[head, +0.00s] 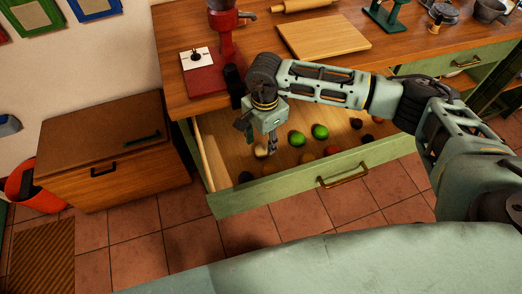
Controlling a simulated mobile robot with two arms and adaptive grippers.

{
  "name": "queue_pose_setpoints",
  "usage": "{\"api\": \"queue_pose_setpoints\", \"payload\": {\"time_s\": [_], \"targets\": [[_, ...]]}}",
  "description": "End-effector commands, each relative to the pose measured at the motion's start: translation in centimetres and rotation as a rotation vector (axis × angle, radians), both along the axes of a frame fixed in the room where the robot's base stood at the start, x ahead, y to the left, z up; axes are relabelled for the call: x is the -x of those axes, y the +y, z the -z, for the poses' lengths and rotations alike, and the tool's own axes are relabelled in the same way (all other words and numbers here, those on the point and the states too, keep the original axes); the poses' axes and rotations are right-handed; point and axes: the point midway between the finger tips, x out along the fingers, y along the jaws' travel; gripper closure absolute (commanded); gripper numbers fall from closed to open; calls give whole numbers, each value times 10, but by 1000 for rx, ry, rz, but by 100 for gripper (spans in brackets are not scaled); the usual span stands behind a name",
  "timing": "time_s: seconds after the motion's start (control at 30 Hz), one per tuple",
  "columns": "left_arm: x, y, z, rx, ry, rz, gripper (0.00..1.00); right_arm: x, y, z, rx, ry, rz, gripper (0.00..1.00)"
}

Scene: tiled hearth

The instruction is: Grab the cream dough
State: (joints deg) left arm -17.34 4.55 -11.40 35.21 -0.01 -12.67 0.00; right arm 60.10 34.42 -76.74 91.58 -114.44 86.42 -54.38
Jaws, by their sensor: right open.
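A small cream dough ball (261,152) lies in the open green drawer (287,186), towards its left side. My right gripper (258,142) reaches down into the drawer from above. Its fingers are apart, with the cream ball just below and between them in the picture. I cannot tell whether a finger touches it. My left gripper is not in view.
Green balls (320,131) and several dark, orange and red balls share the drawer. The wooden counter (250,65) above holds a red grinder (225,35) and a cutting board (323,38). A wooden cabinet (115,185) stands at the left.

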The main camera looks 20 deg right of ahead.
Motion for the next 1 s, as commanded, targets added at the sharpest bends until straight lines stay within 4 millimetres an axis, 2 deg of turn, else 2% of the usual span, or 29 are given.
{"api": "queue_pose_setpoints", "payload": {"time_s": [0.2, 0.33, 0.63, 1.0], "targets": [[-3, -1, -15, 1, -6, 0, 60, 0, 2, 28, 0, 3, 1, 58], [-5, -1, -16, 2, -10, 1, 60, 0, 2, 47, -2, 2, 1, 58], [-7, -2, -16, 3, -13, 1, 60, -1, 2, 53, -3, -1, -1, 58], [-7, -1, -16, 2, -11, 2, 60, -1, 1, 53, -3, -1, 0, 90]]}}
